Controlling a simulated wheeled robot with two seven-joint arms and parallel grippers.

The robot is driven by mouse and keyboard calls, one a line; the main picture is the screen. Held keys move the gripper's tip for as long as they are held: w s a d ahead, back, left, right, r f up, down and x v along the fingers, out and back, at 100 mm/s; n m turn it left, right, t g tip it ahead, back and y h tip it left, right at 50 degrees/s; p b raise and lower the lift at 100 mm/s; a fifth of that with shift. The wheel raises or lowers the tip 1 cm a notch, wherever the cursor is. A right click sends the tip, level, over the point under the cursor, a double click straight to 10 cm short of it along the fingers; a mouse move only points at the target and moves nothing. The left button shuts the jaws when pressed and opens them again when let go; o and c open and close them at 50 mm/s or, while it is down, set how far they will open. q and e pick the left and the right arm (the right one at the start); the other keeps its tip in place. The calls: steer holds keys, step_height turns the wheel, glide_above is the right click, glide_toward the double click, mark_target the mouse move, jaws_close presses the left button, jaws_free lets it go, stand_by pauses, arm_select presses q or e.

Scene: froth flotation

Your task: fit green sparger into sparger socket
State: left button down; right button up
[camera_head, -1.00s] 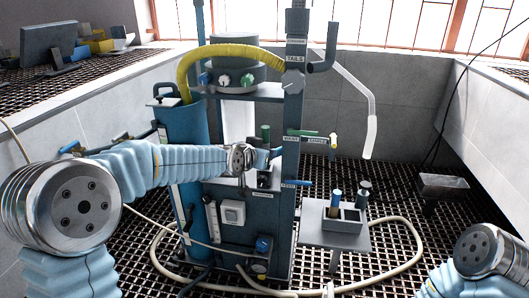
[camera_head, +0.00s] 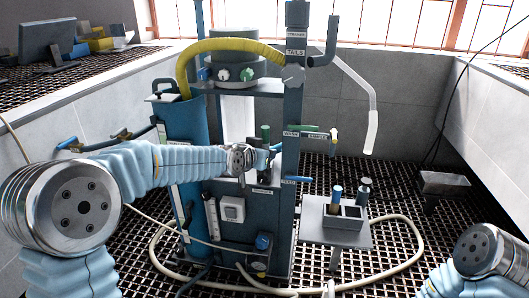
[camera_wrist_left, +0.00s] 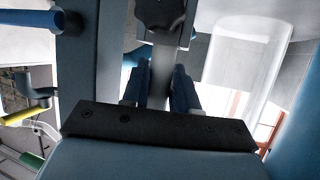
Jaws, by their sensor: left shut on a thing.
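The green sparger (camera_head: 265,131) stands upright in my left gripper (camera_head: 264,156), its green top showing above the jaws in the head view. In the left wrist view, my left gripper (camera_wrist_left: 158,88) is shut on its grey shaft (camera_wrist_left: 160,73), which runs up to a dark part. My left gripper is in front of the flotation machine's column, above a small ledge with a label (camera_head: 265,190). The sparger socket cannot be made out clearly; the gripper and arm cover that area. My right arm shows at the lower right, but its gripper is out of view.
A blue cylinder (camera_head: 187,130) with a yellow hose (camera_head: 232,47) stands left of the column. A pale hose (camera_head: 408,232) loops over the grating.

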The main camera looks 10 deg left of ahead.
arm_select(q)
steer(key=shift+f+b, duration=0.55)
steer(key=shift+f, duration=0.15)
arm_select(e)
steer(key=shift+f, duration=0.65)
arm_select(q)
steer(key=shift+r, duration=0.1)
arm_select(e)
steer(key=shift+r, duration=0.15)
arm_select(q)
steer(key=shift+r+p, duration=0.7)
steer(key=shift+r, duration=0.15)
arm_select(e)
steer(key=shift+r, duration=0.55)
steer(key=shift+r, duration=0.1)
steer(key=shift+f, duration=0.2)
arm_select(q)
steer(key=shift+f+b, duration=0.95)
arm_select(e)
steer(key=shift+f, duration=0.85)
arm_select(q)
steer(key=c, duration=0.8)
jaws_free()
arm_select(e)
steer(key=shift+d, duration=0.1)
